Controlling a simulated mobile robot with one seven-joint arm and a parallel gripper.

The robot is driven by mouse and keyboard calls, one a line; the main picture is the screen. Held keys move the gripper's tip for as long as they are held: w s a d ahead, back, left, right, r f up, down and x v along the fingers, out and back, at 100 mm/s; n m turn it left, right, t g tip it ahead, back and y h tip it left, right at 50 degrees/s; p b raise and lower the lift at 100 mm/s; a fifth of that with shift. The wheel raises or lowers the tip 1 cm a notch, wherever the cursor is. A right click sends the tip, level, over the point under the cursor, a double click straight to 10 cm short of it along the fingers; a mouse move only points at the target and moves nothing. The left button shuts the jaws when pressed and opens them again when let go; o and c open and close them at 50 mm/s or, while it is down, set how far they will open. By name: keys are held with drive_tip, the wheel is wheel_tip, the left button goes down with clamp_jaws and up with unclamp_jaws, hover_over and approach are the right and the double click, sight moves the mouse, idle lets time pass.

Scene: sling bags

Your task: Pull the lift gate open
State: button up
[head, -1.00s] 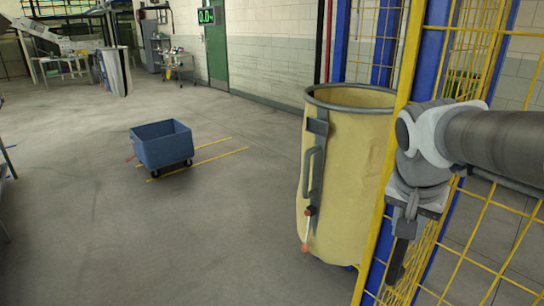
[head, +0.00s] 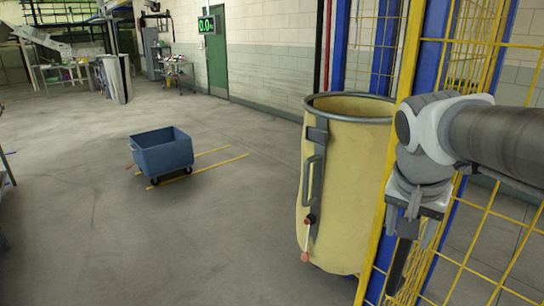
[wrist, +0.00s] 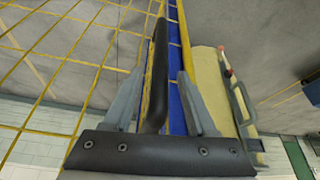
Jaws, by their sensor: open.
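The lift gate is a yellow wire-mesh panel (head: 470,225) with a yellow edge post and blue uprights, at the right of the head view; its mesh (wrist: 60,60) fills the left of the wrist view. A dark bar (head: 399,265), which looks like the gate's handle, hangs below my gripper (head: 412,228). In the wrist view this bar (wrist: 158,75) runs between the two grey fingers of my gripper (wrist: 160,95). The fingers are open, one on each side of the bar, with gaps visible. Whether the gate is latched cannot be seen.
A tall yellow bin (head: 345,190) with a grey rim and side handle stands just left of the gate post. A blue wheeled cart (head: 162,153) stands on open floor further left. A green door (head: 217,55) and a table (head: 65,75) are far back.

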drive_tip(key=p+v, duration=0.1)
drive_tip(key=v, duration=1.3)
drive_tip(key=shift+s+r+p, duration=0.2)
drive_tip(key=shift+r+p, duration=0.15)
drive_tip(key=shift+p, duration=0.05)
drive_tip(key=shift+a, duration=0.1)
drive_tip(key=s+a+f+n+t+y, duration=0.1)
drive_tip(key=a+f+n, duration=0.3)
drive_tip(key=f, duration=0.4)
drive_tip(key=s+a+f+n+t+y, duration=0.1)
drive_tip(key=s+a+f+n+y, duration=0.1)
drive_tip(key=f, duration=0.5)
drive_tip(key=s+a+n, duration=0.1)
drive_tip(key=a+n, duration=0.1)
drive_tip(key=shift+a+f+n, duration=0.15)
drive_tip(key=shift+f+n, duration=0.15)
drive_tip(key=shift+f, duration=0.1)
drive_tip(key=shift+c, duration=0.6)
